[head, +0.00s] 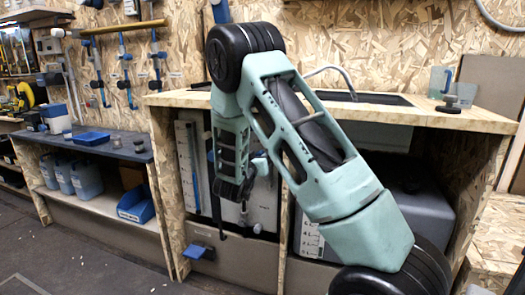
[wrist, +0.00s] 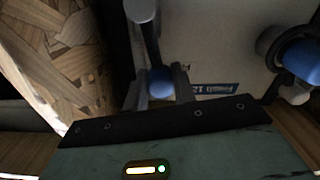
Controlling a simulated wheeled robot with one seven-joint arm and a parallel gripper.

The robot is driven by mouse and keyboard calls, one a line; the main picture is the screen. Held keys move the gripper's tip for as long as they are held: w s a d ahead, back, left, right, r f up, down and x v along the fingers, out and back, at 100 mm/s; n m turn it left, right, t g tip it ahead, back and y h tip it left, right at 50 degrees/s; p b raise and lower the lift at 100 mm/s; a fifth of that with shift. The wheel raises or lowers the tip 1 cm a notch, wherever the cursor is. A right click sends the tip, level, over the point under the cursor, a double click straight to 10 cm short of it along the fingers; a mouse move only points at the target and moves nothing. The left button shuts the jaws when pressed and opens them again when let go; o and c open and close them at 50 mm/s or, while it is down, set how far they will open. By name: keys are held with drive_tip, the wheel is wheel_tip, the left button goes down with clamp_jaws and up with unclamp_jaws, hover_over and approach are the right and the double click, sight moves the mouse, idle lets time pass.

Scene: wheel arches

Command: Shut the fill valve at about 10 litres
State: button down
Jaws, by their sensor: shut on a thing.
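My gripper (wrist: 159,84) is shut on a blue handle (wrist: 161,86) in the wrist view. Whether the held handle is turned open or shut I cannot tell.
A second blue knob (wrist: 302,60) is right in the wrist view. A blue-handled fitting (head: 196,252) sits low on the bench front. A grey tank (head: 425,215) fills the right bay. A side shelf (head: 95,145) holds jugs and a blue bin. The floor at left is clear.

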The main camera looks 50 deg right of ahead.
drive_tip(key=shift+w+a+f+n+p, duration=0.3)
drive_tip(key=shift+w+n+p, duration=0.25)
drive_tip(key=shift+n+p, duration=0.65)
drive_tip(key=shift+w+a+f+n+p, duration=0.2)
drive_tip(key=shift+w+f+n+p, duration=0.3)
drive_tip(key=shift+n+p, duration=0.65)
drive_tip(key=shift+w+a+f+n+p, duration=0.25)
drive_tip(key=shift+w+n+p, duration=0.55)
drive_tip(key=shift+p, duration=0.6)
drive_tip(key=shift+s+n, duration=0.15)
drive_tip(key=shift+n, duration=0.1)
drive_tip(key=c, duration=1.1)
unclamp_jaws()
drive_tip(key=shift+c, duration=0.2)
drive_tip(key=p+v, duration=0.2)
drive_tip(key=v, duration=1.5)
drive_tip(key=shift+a, duration=0.2)
